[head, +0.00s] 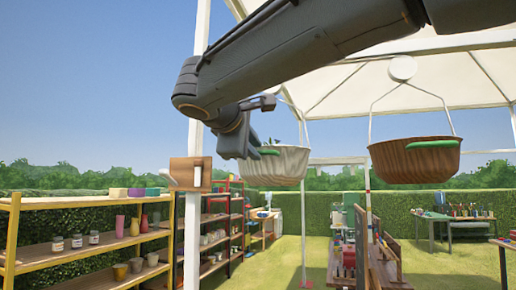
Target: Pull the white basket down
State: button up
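The white basket (280,168) hangs in the middle of the head view, below the canopy frame. It has a green handle or rim piece (269,152) at its front, and a little green foliage shows above it. My gripper (243,148) is at the basket's left side, in front of its left edge. My arm reaches in from the upper right and hides the upper part of the basket's hanger. I cannot tell whether the gripper touches the basket, and its fingers are too small and dark to read.
A brown basket (414,160) with a green handle hangs to the right. A white post (193,235) with a wooden block (190,173) stands to the left. Yellow shelves (84,202) with jars and pots fill the lower left. A wooden bench (385,270) stands below right. Grass lies open between.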

aim_at(271, 168)
jog(key=shift+p+x, duration=0.55)
jog(key=shift+x, duration=1.35)
grip_shut()
